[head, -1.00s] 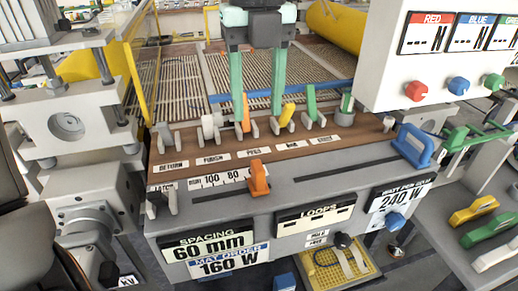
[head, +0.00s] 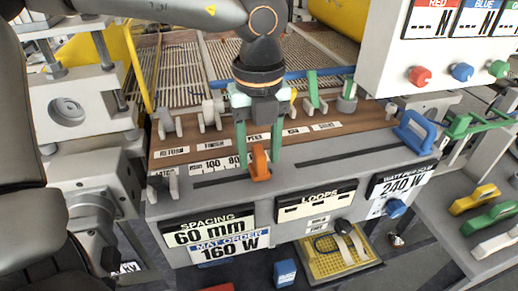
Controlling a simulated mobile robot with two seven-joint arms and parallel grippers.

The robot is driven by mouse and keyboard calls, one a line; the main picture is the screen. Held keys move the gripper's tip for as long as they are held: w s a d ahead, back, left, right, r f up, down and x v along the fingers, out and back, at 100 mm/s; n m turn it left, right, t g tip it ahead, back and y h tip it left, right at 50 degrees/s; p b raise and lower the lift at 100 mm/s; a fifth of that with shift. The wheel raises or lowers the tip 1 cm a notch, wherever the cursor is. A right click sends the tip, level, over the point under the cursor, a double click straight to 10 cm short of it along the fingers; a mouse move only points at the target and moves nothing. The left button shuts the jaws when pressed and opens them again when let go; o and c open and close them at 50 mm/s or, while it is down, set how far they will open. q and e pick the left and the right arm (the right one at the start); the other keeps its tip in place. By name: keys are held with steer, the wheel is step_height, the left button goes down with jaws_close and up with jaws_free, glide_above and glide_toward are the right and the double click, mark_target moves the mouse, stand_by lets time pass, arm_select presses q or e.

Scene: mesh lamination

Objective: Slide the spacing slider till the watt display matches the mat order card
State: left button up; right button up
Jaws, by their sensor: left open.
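The orange spacing slider (head: 259,164) stands in its slot on the sloped grey console top. My left gripper (head: 258,170) points down with its green fingers apart, one on each side of the orange handle. I cannot tell whether they touch it. The spacing display (head: 209,230) reads 60 mm. The mat order card (head: 229,246) below it reads 160 W. The watt display (head: 402,185) at the right reads 240 W. My right gripper is not in view.
A blue handle (head: 413,132) stands in a second slot at the right. Several small levers, one of them green (head: 313,94), line the brown panel behind. A white box with red (head: 420,76), blue and green knobs overhangs the right. A yellow tray (head: 340,260) sits below.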

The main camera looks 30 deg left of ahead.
arm_select(q)
jaws_close()
stand_by(0.4)
stand_by(1.0)
